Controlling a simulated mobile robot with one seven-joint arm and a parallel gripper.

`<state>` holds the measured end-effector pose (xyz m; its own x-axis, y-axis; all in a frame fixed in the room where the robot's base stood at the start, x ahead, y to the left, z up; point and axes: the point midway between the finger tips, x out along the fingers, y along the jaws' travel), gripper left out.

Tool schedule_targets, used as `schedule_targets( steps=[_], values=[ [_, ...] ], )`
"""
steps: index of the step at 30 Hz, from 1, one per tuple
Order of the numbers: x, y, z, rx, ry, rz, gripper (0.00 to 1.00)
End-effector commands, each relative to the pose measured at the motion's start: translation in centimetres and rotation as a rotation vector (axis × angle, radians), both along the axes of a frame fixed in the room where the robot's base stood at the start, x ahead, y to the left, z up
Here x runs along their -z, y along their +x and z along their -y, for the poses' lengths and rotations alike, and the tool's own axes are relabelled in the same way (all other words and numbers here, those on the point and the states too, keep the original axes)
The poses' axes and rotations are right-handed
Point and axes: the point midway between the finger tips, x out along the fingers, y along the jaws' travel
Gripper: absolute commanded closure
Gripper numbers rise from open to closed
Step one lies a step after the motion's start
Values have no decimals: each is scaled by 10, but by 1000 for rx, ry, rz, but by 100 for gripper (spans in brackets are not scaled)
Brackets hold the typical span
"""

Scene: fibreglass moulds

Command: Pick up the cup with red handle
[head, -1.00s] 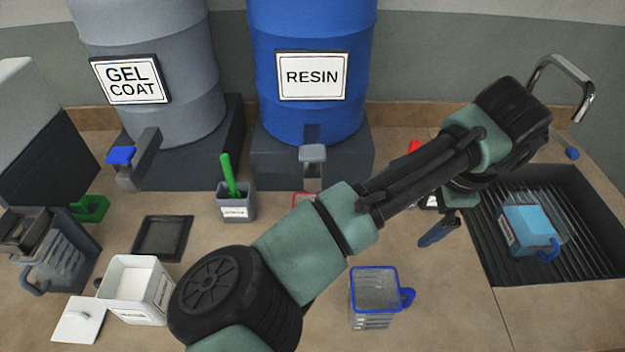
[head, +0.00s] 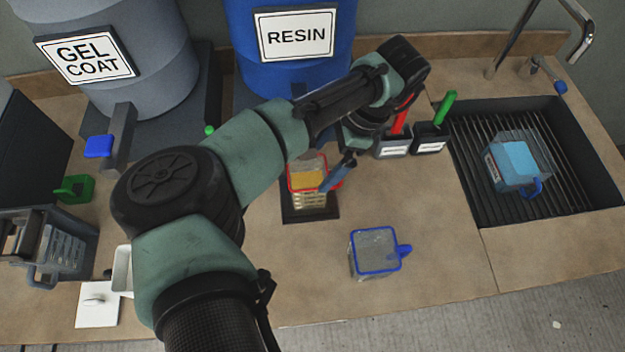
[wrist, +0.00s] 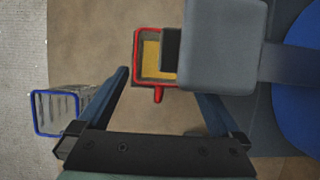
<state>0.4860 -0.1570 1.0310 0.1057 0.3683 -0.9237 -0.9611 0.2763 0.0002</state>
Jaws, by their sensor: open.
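The cup with red handle (head: 306,182) has a red rim, clear walls and yellow contents. It stands on a small dark square mat (head: 325,216) below the resin barrel, partly hidden by my arm and gripper in the head view. In the wrist view the cup (wrist: 146,70) is ahead of my gripper, its red handle pointing back toward the jaws, and a grey block covers its right part. Whether a finger touches the handle is unclear.
A blue-rimmed cup (head: 374,252) stands in front of the mat. The resin barrel (head: 285,75) and its grey tap (wrist: 222,45) are close to the gripper. Dark bins (head: 430,140) hold red and green handles. A sink (head: 590,190) at right holds a blue-handled cup.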

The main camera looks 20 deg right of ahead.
Motion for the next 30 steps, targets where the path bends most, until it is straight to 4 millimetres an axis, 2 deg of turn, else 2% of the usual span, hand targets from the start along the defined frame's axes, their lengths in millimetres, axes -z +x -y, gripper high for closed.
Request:
schedule_targets(
  steps=[10, 19, 20, 30],
  values=[
    [40, 7, -20, -2, 1, -1, 0],
    [46, 7, -21, 1, 0, 0, 0],
    [46, 7, -21, 1, 0, 0, 4],
    [46, 7, -21, 0, 0, 0, 65]
  ],
)
